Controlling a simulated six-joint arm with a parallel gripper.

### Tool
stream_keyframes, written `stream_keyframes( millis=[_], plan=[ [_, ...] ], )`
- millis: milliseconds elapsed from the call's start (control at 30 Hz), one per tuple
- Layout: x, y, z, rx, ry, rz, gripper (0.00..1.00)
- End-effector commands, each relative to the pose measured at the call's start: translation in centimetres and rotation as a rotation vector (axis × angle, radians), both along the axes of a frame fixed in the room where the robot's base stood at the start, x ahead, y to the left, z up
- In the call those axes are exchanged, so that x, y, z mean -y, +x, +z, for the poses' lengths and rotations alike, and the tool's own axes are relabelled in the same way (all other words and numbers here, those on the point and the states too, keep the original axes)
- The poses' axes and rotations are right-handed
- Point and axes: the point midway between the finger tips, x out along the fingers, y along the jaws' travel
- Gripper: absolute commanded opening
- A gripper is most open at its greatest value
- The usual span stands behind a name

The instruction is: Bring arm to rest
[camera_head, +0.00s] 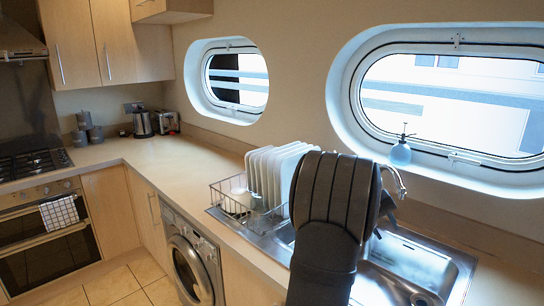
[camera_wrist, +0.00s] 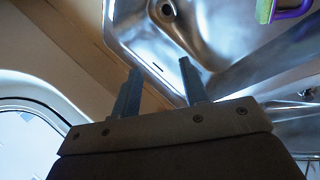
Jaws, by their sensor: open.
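My arm, black and padded, rises in front of the sink in the head view and covers part of it. The sink also shows in the head view (camera_head: 425,265), right of the arm.
A dish rack (camera_head: 225,199) with white plates (camera_head: 270,172) stands close left of my arm. A spray bottle (camera_head: 401,152) stands on the porthole sill. The wrist view shows a green and purple item (camera_wrist: 284,10) at the top right. The counter (camera_head: 165,158) farther left is mostly clear.

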Motion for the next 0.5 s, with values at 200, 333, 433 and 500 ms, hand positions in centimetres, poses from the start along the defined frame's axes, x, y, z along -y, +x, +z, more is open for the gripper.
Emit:
stream_keyframes(
  millis=[200,333,433,500],
  plan=[
    [2.6,-0.1,-3.9,-0.006,0.001,-0.003,0.41],
    [4.0,-0.1,-6.1,-0.005,0.001,-0.002,0.41],
    [5.2,-0.1,-7.7,-0.004,0.002,-0.003,0.41],
    [5.9,-0.1,-8.9,-0.005,0.001,-0.002,0.41]
  ],
)
